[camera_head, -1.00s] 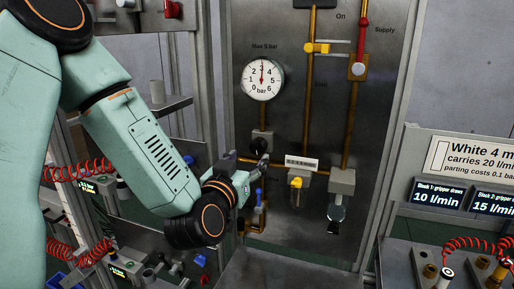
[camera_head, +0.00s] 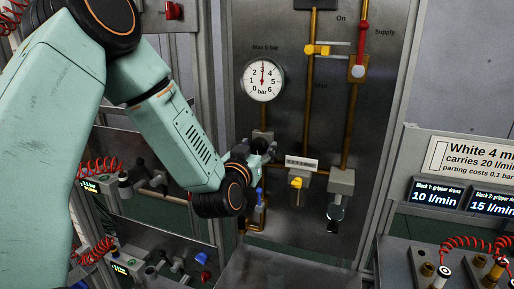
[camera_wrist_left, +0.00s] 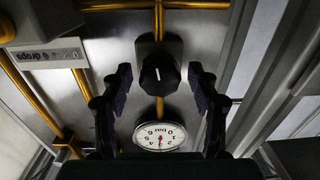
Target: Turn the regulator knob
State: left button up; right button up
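The black regulator knob (camera_wrist_left: 159,74) with a white pointer line faces the left wrist camera, in front of a dark block on the brass pipe. In the head view the knob (camera_head: 259,146) sits below the gauge, partly covered by my gripper. My left gripper (camera_wrist_left: 160,88) is open, with one dark finger on each side of the knob and a visible gap to both. The left gripper (camera_head: 256,158) also shows in the head view, small and partly hidden by my wrist. The round white pressure gauge (camera_head: 262,79) points near 3 bar. My right gripper is not in view.
Brass pipes (camera_head: 307,120) with a yellow-handled valve (camera_head: 318,48) and a red-handled supply valve (camera_head: 362,40) run right of the knob. A white label plate (camera_head: 302,163) is close on the right. A blue-handled valve (camera_head: 259,197) hangs below. Black displays (camera_head: 437,195) stand at far right.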

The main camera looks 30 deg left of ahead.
pick_arm(q)
jog(key=shift+w, duration=0.1)
jog(key=c, duration=1)
jog(key=shift+n+b, duration=0.35)
jog(key=shift+n, duration=0.15)
jog(key=shift+c, duration=0.2)
jog(key=o, duration=1.2)
jog(key=v, duration=0.7)
jog(key=shift+s, duration=0.25)
